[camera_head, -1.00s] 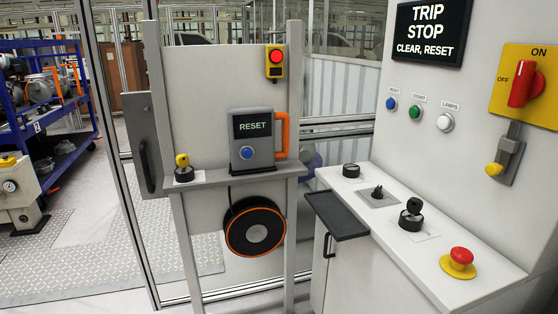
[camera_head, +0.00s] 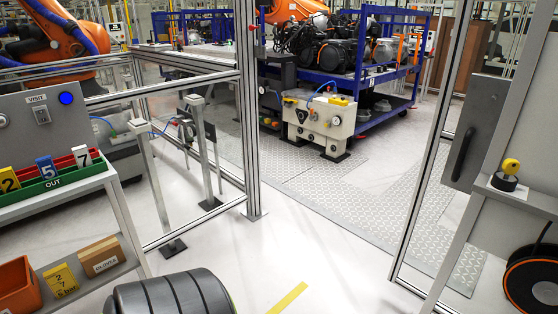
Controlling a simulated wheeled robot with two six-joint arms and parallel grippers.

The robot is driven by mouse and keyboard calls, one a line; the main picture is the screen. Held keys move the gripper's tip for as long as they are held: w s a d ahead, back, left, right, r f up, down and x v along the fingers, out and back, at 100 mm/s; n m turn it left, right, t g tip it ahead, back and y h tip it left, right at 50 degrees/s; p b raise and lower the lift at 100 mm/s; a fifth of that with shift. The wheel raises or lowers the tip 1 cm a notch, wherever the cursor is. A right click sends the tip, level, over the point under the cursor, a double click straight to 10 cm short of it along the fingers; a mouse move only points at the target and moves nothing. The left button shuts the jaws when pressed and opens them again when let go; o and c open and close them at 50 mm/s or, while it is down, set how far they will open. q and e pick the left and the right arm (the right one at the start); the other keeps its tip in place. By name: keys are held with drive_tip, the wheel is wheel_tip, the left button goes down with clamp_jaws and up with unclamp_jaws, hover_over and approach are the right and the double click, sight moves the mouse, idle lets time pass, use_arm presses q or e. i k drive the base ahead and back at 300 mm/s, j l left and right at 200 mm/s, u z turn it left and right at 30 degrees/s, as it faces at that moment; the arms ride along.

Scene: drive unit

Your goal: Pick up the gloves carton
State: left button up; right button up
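The gloves carton (camera_head: 101,257) is a small brown box with "GLOVES" printed on its front. It sits at the right end of the lower shelf of the grey rack at the lower left of the head view. Neither of my grippers is in view, and nothing touches the carton from above.
An orange bin (camera_head: 18,287) shares the lower shelf (camera_head: 92,281). A green tray (camera_head: 62,184) with numbered tags is above. A dark ribbed cylinder (camera_head: 172,294) stands on the floor in front. Fence posts (camera_head: 247,110) rise beyond. Floor (camera_head: 310,250) right of the cylinder is clear.

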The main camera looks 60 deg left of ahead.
sight(100, 256)
drive_tip(key=u, duration=3.3)
drive_tip(key=i+z, duration=0.15)
drive_tip(key=i, duration=0.2)
drive_tip(key=i+j+z, duration=0.15)
drive_tip(key=i, duration=0.2)
